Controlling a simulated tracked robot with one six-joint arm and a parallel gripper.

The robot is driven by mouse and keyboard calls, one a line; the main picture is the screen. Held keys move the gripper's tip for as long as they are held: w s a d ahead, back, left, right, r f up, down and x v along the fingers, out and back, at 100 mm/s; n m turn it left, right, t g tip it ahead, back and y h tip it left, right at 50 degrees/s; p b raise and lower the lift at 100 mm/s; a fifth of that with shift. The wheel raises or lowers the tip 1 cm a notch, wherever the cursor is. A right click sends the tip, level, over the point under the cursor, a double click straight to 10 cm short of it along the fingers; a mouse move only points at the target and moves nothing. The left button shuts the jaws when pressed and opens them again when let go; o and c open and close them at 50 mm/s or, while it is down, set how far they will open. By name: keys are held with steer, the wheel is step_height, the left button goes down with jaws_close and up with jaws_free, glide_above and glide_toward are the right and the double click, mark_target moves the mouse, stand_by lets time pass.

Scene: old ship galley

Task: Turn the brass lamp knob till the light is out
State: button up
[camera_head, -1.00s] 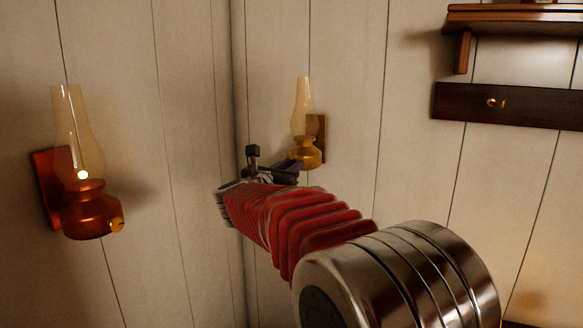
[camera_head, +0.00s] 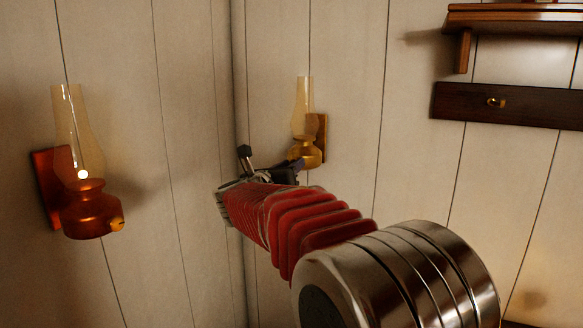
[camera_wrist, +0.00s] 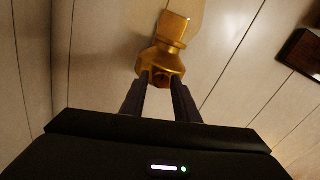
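The brass lamp (camera_head: 306,151) with a clear glass chimney hangs on a wooden wall plate right of the wall corner. In the wrist view, its brass body (camera_wrist: 160,58) is just beyond my fingers. No bright flame shows in its chimney in the head view. My gripper (camera_wrist: 160,78) is at the front of the lamp, with the small knob (camera_wrist: 163,80) between its fingertips. In the head view, my wrist hides the knob and part of the lamp's base.
A copper-red lamp (camera_head: 92,208) with a glowing flame and its own brass knob (camera_head: 117,225) hangs on the left wall. A dark rail with a brass hook (camera_head: 496,103) and a wooden shelf (camera_head: 515,18) are at the upper right.

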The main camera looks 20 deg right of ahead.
steer(key=shift+o, duration=1.3)
steer(key=v, duration=1.3)
steer(key=shift+s+a, duration=0.25)
